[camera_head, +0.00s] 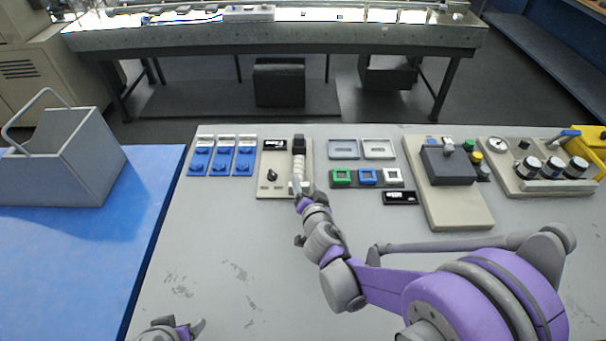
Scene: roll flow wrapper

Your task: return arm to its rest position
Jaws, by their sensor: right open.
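My right arm, purple and grey, comes in from the lower right and reaches over the grey table. Its gripper (302,192) is over the front end of a beige panel (268,191) that carries a white roll-like column with a black top (298,160) and a black knob (272,175). The fingers look close to the front end of the column; whether they touch it I cannot tell. The gripper is open, seen from behind, and partly hidden by its own wrist. My left gripper (190,328) shows only in part at the bottom edge, left of centre.
Blue switches (222,157), green, blue and white framed buttons (367,177), a dark block on a beige base (448,164) and a panel with gauge and knobs (538,163) line the table's back. A grey bin (62,160) stands on the blue surface at left. The table's front left is clear.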

